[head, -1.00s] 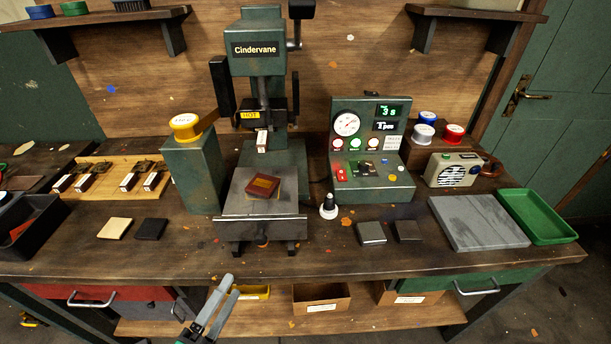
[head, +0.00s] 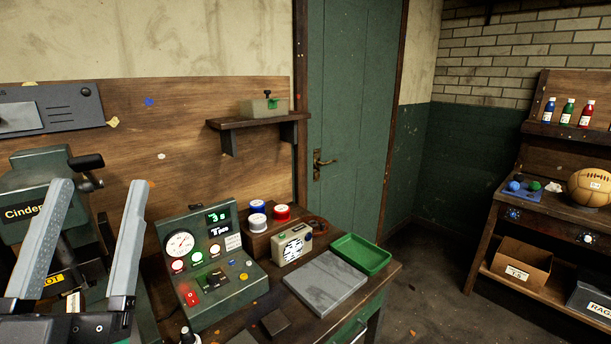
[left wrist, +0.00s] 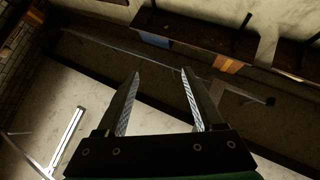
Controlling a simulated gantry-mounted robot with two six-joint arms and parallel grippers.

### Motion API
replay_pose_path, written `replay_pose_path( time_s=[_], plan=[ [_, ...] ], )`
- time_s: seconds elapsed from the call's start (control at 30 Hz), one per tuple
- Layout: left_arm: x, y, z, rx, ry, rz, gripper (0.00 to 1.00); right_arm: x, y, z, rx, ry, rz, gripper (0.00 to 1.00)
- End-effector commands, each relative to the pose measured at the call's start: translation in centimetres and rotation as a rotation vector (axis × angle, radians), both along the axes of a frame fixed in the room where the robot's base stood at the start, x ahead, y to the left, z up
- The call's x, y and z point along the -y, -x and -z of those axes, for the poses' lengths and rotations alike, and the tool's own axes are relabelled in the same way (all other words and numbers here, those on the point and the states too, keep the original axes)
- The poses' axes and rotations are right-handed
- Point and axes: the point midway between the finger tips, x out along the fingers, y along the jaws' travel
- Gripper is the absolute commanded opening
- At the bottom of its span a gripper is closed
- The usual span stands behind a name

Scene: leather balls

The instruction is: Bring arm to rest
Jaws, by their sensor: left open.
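My left gripper (head: 100,200) is open and empty at the left of the head view, raised in front of the press (head: 35,185). Its two grey fingers point up and stand well apart. In the left wrist view the fingers of my left gripper (left wrist: 162,85) are also apart with nothing between them. Beyond them are a pale surface and a dark strip, seen at a slant. My right gripper is not in view.
The bench holds a control box (head: 212,265), a radio (head: 292,244), a grey slab (head: 325,280) and a green tray (head: 361,254). A green door (head: 350,110) stands behind. A second bench at right carries a ball (head: 591,187). Open floor (head: 430,270) lies between the benches.

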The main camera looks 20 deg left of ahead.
Motion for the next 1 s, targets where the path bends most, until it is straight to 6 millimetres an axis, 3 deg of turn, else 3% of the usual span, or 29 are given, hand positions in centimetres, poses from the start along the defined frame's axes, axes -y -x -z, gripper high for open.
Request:
replay_pose_path(
  time_s=[0.03, 0.1, 0.23, 0.3, 0.57, 0.9, 1.0],
  plan=[
    [1.0, 0.5, -2.7, 0.058, 0.012, 0.087, 0.69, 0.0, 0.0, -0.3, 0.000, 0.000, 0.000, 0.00],
    [3.1, 0.9, -5.3, 0.118, 0.025, 0.241, 0.69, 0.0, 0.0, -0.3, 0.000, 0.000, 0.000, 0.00],
    [7.4, 0.1, -5.2, 0.101, 0.065, 0.548, 0.69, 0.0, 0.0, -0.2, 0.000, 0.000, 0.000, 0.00],
    [7.5, 0.1, -8.8, 0.103, 0.085, 0.572, 0.69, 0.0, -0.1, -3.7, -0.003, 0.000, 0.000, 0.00],
    [7.4, 0.1, -18.6, 0.102, 0.083, 0.567, 0.69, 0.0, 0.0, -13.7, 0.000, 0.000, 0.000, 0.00],
    [7.4, 0.1, -35.6, 0.101, 0.083, 0.565, 0.69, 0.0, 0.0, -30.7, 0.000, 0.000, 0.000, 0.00],
    [7.4, 0.1, -39.7, 0.101, 0.083, 0.565, 0.69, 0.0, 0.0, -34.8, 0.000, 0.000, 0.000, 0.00]
  ],
)
